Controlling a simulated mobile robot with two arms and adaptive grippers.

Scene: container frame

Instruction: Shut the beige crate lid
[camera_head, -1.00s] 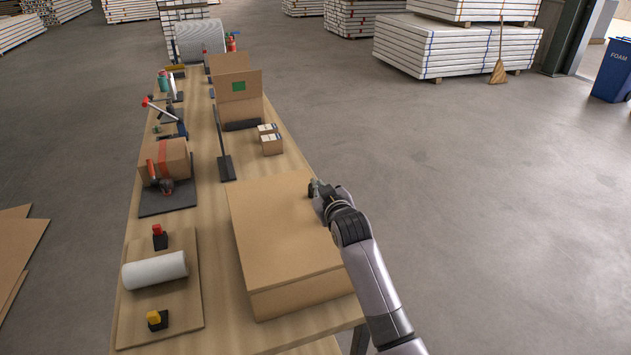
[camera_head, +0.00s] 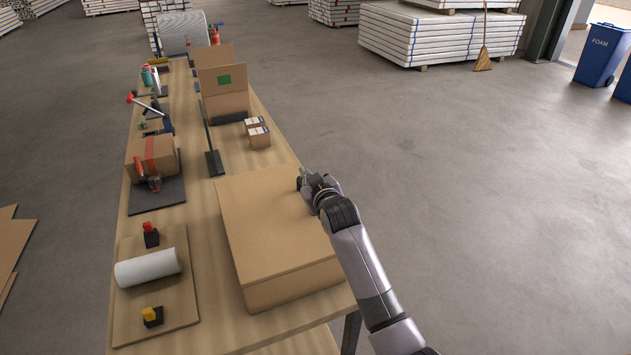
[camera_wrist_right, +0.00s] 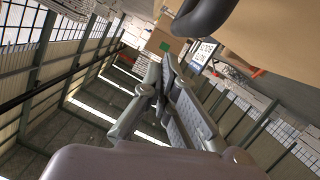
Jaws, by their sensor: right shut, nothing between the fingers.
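The beige crate (camera_head: 292,291) stands on the near right part of the wooden table. Its flat lid (camera_head: 265,225) lies over the top, and the near edge appears level with the crate walls. My right gripper (camera_head: 303,178) is at the lid's far right edge, with its fingers shut and empty. The wrist view shows the closed fingers (camera_wrist_right: 165,75) and a tan surface (camera_wrist_right: 285,40) at the upper right. I cannot tell whether the gripper touches the lid. My left gripper is not in view.
A white roll (camera_head: 147,268) lies on a board left of the crate. Small boxes (camera_head: 259,138) and a thin dark stand (camera_head: 213,162) are beyond the crate. A taped carton (camera_head: 150,158) sits at the left.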

